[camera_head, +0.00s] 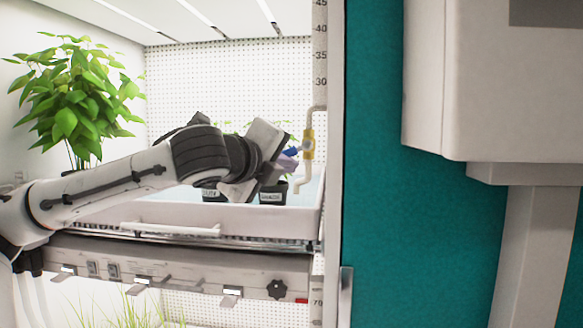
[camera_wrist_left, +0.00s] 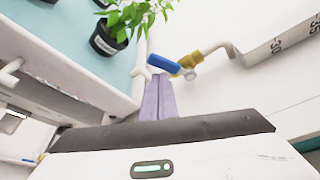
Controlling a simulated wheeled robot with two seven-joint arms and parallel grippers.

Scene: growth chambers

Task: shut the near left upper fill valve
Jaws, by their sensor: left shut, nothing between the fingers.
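The fill valve has a yellow body (camera_head: 308,145) on a cream pipe at the chamber's right side. Its blue lever (camera_head: 291,152) sticks out to the left, across the upright pipe. In the left wrist view the yellow body (camera_wrist_left: 188,62) and blue lever (camera_wrist_left: 164,64) lie just past my fingertips. My left gripper (camera_head: 286,163) has purple fingers, shut and empty, close beside the lever. In the left wrist view the fingers (camera_wrist_left: 158,80) end at the lever's underside; I cannot tell whether they touch it. My right gripper is not in view.
Below my gripper is a white tray (camera_head: 160,212) with black pots (camera_head: 272,193) inside. A leafy plant (camera_head: 78,100) stands at the left. A scale-marked post (camera_head: 320,60) edges the opening at right, beside a teal panel (camera_head: 400,230). A lower shelf front (camera_head: 180,268) runs under the tray.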

